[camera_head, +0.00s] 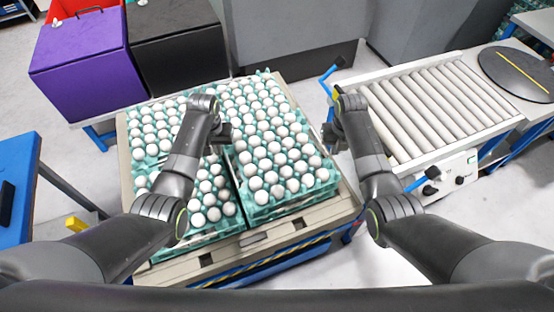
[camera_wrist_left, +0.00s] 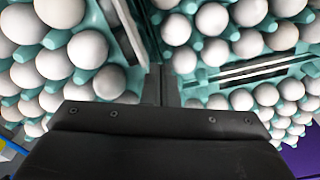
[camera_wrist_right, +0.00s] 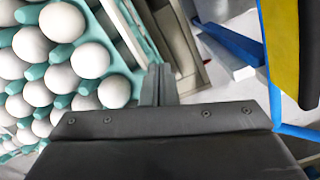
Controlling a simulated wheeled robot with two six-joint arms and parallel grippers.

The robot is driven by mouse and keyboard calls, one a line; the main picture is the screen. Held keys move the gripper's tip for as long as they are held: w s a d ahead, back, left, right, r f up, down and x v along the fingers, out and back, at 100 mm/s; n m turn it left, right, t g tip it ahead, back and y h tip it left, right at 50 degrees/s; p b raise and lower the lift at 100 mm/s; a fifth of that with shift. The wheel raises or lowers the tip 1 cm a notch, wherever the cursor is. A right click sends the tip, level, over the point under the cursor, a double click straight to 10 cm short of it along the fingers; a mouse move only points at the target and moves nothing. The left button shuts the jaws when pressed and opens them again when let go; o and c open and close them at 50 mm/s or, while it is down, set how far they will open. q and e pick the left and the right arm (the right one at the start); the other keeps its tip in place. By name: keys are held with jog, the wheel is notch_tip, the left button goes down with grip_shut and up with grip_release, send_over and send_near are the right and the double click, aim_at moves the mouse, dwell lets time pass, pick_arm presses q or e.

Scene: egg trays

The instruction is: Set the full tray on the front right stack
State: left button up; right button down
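Teal egg trays full of white eggs stand in side-by-side stacks on a beige platform (camera_head: 285,232). The front right tray (camera_head: 298,205) faces me and looks higher than the front left tray (camera_head: 190,240). I cannot tell which tray is the one to be set. My left gripper (camera_head: 226,133) is over the gap between the left and right stacks, at the right trays' left side; its fingers (camera_wrist_left: 168,85) look together. My right gripper (camera_head: 332,135) is just outside the right trays' right side, seemingly apart from them; its fingers (camera_wrist_right: 158,85) look together, with nothing visible between them.
A roller conveyor (camera_head: 430,105) with a control box (camera_head: 445,178) stands at the right, with a dark round plate (camera_head: 520,73) beyond. Purple (camera_head: 85,65) and black (camera_head: 175,50) boxes stand behind the left trays. A blue table (camera_head: 15,180) is at the left.

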pick_arm(q)
jog(key=o, duration=0.5)
jog(key=shift+s+a, duration=0.15)
jog(key=shift+a, duration=0.2)
jog(key=shift+c, duration=0.2)
jog(key=shift+f, duration=0.15)
pick_arm(e)
jog(key=shift+s+d+f, duration=0.1)
jog(key=shift+d, duration=0.35)
pick_arm(q)
jog(key=shift+a, duration=0.1)
pick_arm(e)
jog(key=c, duration=1.7)
grip_release()
pick_arm(q)
notch_tip(320, 180, up, 12)
jog(key=shift+s, duration=0.4)
pick_arm(e)
jog(key=shift+s+r, duration=0.15)
jog(key=shift+r, duration=1.85)
jog(key=shift+s+r, duration=0.15)
jog(key=shift+r, duration=1.8)
jog(key=shift+s+r, duration=0.15)
jog(key=shift+r, duration=1.85)
jog(key=shift+d, duration=0.1)
pick_arm(q)
jog(key=shift+f, duration=0.1)
pick_arm(e)
jog(key=shift+f, duration=0.1)
